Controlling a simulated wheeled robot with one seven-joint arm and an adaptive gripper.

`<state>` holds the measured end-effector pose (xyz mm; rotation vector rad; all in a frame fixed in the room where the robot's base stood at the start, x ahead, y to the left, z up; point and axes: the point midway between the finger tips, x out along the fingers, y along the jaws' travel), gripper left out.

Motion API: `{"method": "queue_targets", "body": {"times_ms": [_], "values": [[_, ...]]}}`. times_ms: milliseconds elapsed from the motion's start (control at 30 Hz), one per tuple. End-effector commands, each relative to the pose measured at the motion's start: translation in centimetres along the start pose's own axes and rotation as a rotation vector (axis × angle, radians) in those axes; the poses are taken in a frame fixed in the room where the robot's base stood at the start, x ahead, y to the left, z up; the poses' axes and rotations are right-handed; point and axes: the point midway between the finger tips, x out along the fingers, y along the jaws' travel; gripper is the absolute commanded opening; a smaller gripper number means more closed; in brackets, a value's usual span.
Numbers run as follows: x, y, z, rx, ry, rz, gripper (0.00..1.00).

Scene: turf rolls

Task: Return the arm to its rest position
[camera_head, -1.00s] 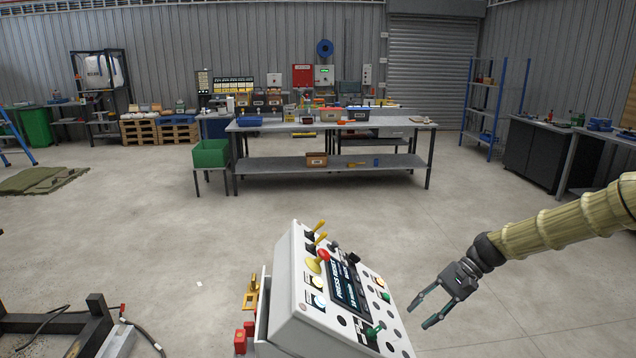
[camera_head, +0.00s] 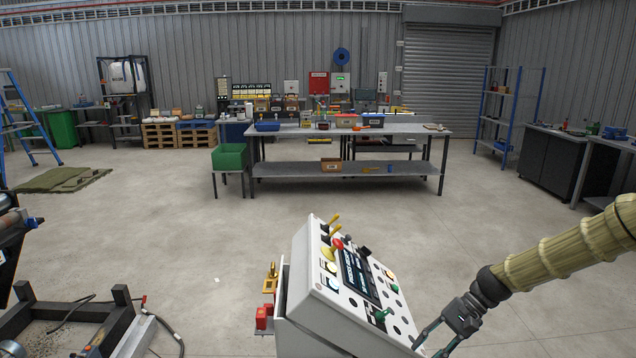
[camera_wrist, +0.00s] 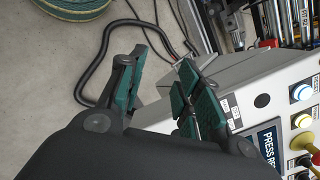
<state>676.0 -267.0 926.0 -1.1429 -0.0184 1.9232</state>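My gripper (camera_head: 436,345) is at the lower right in the head view, beside the right side of the white control console (camera_head: 330,318). Its fingers are apart and nothing shows between them. In the wrist view the open green-padded fingers (camera_wrist: 158,92) also hold nothing, with the console's panel (camera_wrist: 268,103) behind and to the right. My arm, in a tan ribbed sleeve, comes in from the right edge. Whether the fingertips touch the console is not clear; their ends lie close to its lower right edge in the head view.
The console carries a red knob, yellow levers and lit buttons. A workbench (camera_head: 350,172) and green bin (camera_head: 229,157) stand beyond open floor. A dark metal frame (camera_head: 75,325) with a cable is at the lower left. In the wrist view, a green coiled roll (camera_wrist: 75,8) lies on the floor.

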Motion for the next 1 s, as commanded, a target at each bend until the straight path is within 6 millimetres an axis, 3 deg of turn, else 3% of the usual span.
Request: {"method": "queue_targets", "body": {"times_ms": [267, 400, 600, 800, 1000], "values": [[8.0, 4.0, -0.6, -0.019, 0.085, 0.102, 0.34], [13.7, 8.3, -0.5, -0.053, 0.157, 0.189, 0.34], [20.8, 15.3, 0.9, -0.139, 0.259, 0.321, 0.34], [25.5, 22.3, 3.6, -0.257, 0.342, 0.444, 0.34], [28.1, 28.4, 7.4, -0.403, 0.406, 0.551, 0.34]]}}
